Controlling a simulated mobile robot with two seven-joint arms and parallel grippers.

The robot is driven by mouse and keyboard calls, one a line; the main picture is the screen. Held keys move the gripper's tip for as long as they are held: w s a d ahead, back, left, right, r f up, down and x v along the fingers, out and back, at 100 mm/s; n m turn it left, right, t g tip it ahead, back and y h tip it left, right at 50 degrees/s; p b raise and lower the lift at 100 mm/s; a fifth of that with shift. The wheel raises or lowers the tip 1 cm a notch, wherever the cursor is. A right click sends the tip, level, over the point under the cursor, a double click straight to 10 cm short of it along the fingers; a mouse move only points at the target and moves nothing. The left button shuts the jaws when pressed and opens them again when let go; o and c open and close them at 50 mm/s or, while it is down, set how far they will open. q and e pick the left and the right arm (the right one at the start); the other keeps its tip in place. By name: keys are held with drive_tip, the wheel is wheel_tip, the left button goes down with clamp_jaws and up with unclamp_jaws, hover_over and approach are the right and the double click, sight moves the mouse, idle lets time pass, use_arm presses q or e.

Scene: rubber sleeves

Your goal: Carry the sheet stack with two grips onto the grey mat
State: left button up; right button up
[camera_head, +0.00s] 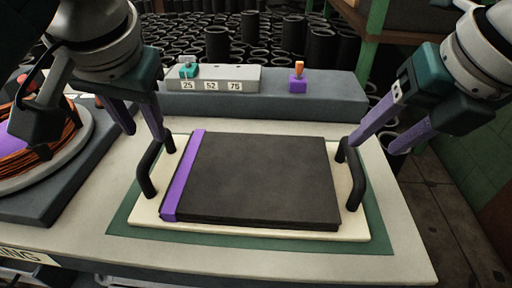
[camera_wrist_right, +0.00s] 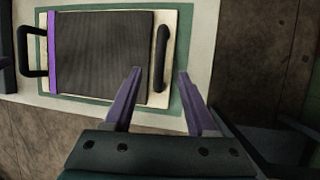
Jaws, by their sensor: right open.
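The sheet stack (camera_head: 262,178) is dark grey with a purple strip along its left edge. It lies flat on a cream board (camera_head: 245,232) with a black handle at each end. A green mat (camera_head: 125,220) lies under the board; I cannot make out a separate grey mat. My left gripper (camera_head: 150,141) is open, its fingers just above and behind the left handle (camera_head: 147,172). My right gripper (camera_head: 372,146) is open near the top of the right handle (camera_head: 355,178). In the right wrist view, that handle (camera_wrist_right: 161,58) lies beyond and between the fingertips (camera_wrist_right: 160,73); contact is unclear.
A grey box with numbers (camera_head: 213,79) and a purple block with an orange knob (camera_head: 298,82) stand on a ledge behind the board. A round tray with an orange coil (camera_head: 55,145) is at left. Several black sleeves (camera_head: 218,42) fill the background.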

sight(153, 145)
use_arm(q)
drive_tip(key=x, duration=0.7)
drive_tip(key=shift+w+a+f, duration=0.1)
drive_tip(key=shift+w+f, duration=0.1)
drive_tip(key=shift+f, duration=0.1)
use_arm(e)
drive_tip(key=x, duration=0.7)
drive_tip(key=shift+w+a+f, duration=0.1)
drive_tip(key=shift+w+f, duration=0.1)
drive_tip(key=shift+f, duration=0.1)
use_arm(q)
drive_tip(key=shift+c, duration=0.3)
use_arm(e)
drive_tip(key=shift+c, duration=0.3)
use_arm(q)
drive_tip(key=c, duration=0.4)
use_arm(e)
drive_tip(key=c, duration=0.5)
use_arm(q)
clamp_jaws()
use_arm(e)
clamp_jaws()
use_arm(q)
drive_tip(key=shift+r, duration=0.15)
use_arm(e)
drive_tip(key=shift+r, duration=0.1)
